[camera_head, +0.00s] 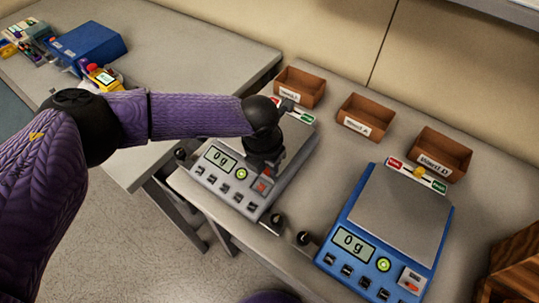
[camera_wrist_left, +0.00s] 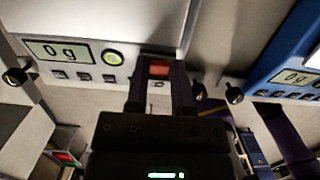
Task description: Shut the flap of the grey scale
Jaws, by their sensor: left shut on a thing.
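The grey scale (camera_head: 224,187) stands on the bench at the middle, its display reading 0 g. My left gripper (camera_head: 262,168) reaches down over its front right corner, and the black hand hides part of the plate. In the left wrist view the grey scale (camera_wrist_left: 128,20) is at the top. There the two fingers of my left gripper (camera_wrist_left: 160,95) stand on either side of the small flap housing with a red switch (camera_wrist_left: 159,70). The gripper is shut on the flap; the fingers hide most of it, so its exact angle cannot be told. My right gripper is not in view.
A blue scale (camera_head: 397,215) stands to the right, also reading 0 g. Three brown bins (camera_head: 366,117) line the wall side. A blue box (camera_head: 88,44) is on the left table.

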